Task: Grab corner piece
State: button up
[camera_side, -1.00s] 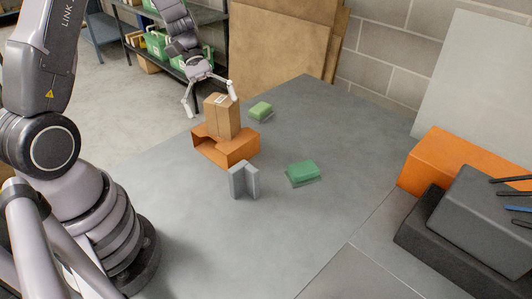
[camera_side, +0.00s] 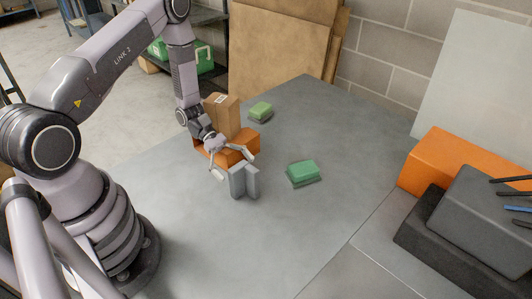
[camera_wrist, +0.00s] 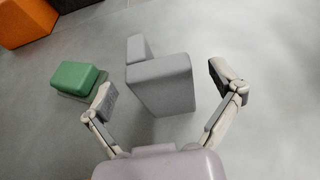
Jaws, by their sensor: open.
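The corner piece is a grey L-shaped block (camera_side: 246,183) standing upright on the grey table, near the middle of the side view. In the wrist view the corner piece (camera_wrist: 160,82) lies ahead of my gripper (camera_wrist: 168,92), between the two spread fingers, with gaps on both sides. In the side view my gripper (camera_side: 234,163) is open and empty just above and behind the corner piece, its fingers pointing down toward it. I cannot tell from the side view whether a finger touches it.
A green block (camera_side: 303,171) lies to the right, and another green block (camera_side: 260,109) lies farther back. An orange box (camera_side: 450,165) and dark case (camera_side: 480,225) stand right. The front table is clear.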

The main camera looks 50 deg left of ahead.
jog(key=shift+d+f, duration=0.25)
jog(key=shift+d, duration=0.35)
jog(key=c, duration=0.9)
jog(key=shift+o, duration=0.2)
jog(key=shift+r, duration=0.1)
